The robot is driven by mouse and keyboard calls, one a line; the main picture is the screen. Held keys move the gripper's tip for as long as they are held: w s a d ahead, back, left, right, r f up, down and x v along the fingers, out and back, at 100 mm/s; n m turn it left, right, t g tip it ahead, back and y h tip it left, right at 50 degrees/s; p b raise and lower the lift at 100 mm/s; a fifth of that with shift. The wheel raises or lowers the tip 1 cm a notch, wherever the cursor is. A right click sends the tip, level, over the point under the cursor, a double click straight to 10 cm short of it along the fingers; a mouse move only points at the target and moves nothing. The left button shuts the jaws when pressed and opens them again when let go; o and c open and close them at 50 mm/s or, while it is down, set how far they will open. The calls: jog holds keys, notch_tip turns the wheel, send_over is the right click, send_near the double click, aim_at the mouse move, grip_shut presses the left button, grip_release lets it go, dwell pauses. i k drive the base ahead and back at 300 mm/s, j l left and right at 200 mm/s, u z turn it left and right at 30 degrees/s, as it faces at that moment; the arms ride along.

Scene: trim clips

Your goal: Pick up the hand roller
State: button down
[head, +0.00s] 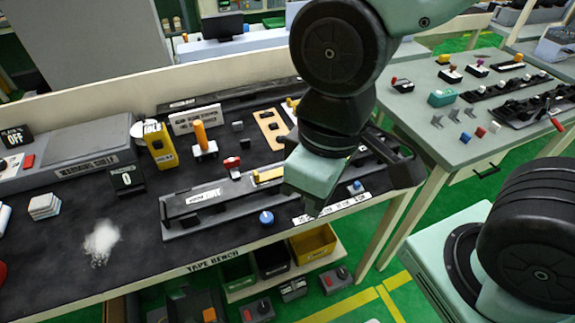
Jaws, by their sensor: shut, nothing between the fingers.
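What looks like the hand roller (200,138) stands upright on the dark tape bench (150,225), with an orange handle above a white and dark base. My gripper (317,208) is to its right and nearer the front edge, over the right part of the bench. Its fingers are shut with nothing held. It is clear of the roller. My wrist hides part of the bench behind it.
A long grey fixture (210,197) lies in front of the roller, with a blue knob (266,217) near it. A yellow box (159,146) stands left of the roller, and a small red-topped item (232,162) lies to its right. A second table (470,130) is at right.

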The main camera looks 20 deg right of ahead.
aim_at(204, 147)
jog(key=i+j, duration=0.1)
jog(key=j, duration=0.3)
jog(key=i+j, duration=0.15)
jog(key=j, duration=0.25)
jog(key=i+j, duration=0.1)
jog(key=j, duration=0.3)
jog(key=i+j, duration=0.15)
jog(key=j, duration=0.2)
jog(key=i+j, duration=0.1)
jog(key=j, duration=0.3)
jog(key=z, duration=0.05)
